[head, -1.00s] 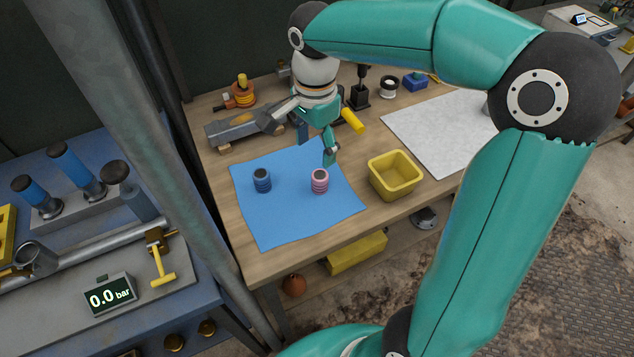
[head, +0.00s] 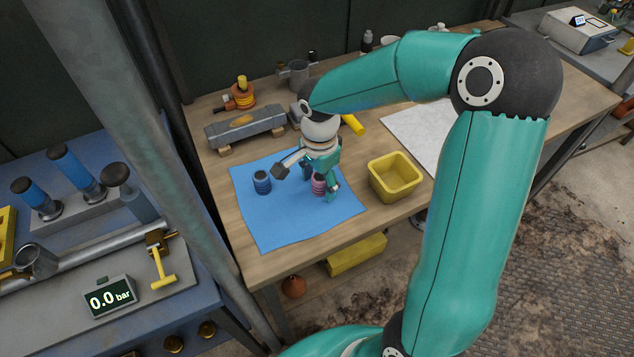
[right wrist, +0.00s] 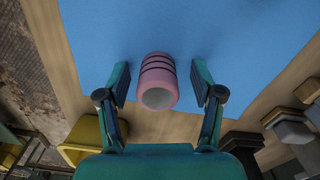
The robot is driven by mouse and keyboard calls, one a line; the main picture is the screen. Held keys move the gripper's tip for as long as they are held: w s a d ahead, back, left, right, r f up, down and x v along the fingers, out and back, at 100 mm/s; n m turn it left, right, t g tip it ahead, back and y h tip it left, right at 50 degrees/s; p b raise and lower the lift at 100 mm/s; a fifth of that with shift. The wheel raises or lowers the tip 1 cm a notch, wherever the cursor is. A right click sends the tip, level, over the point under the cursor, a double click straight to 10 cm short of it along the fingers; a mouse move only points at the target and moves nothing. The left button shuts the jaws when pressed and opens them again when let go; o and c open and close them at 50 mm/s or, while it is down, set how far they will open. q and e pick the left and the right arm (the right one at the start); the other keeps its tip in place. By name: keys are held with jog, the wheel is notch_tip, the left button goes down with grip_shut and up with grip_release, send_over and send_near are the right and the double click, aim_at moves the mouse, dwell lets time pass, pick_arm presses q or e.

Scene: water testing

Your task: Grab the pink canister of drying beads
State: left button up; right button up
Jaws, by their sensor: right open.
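The pink canister (head: 318,184) with dark bands stands on the blue mat (head: 280,224), partly hidden by my right gripper in the head view. In the right wrist view the pink canister (right wrist: 158,80) lies between the two open fingers, with a gap on either side. My right gripper (head: 305,184) is open and low over the mat around the canister; its fingers also show in the right wrist view (right wrist: 160,90). My left gripper is not in view.
A yellow bin (head: 395,176) stands to the right of the mat. A grey block-shaped tool (head: 245,127) lies behind the mat. The mat's front part is clear.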

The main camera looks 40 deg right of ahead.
jog(key=c, duration=1.1)
jog(key=shift+r, duration=0.15)
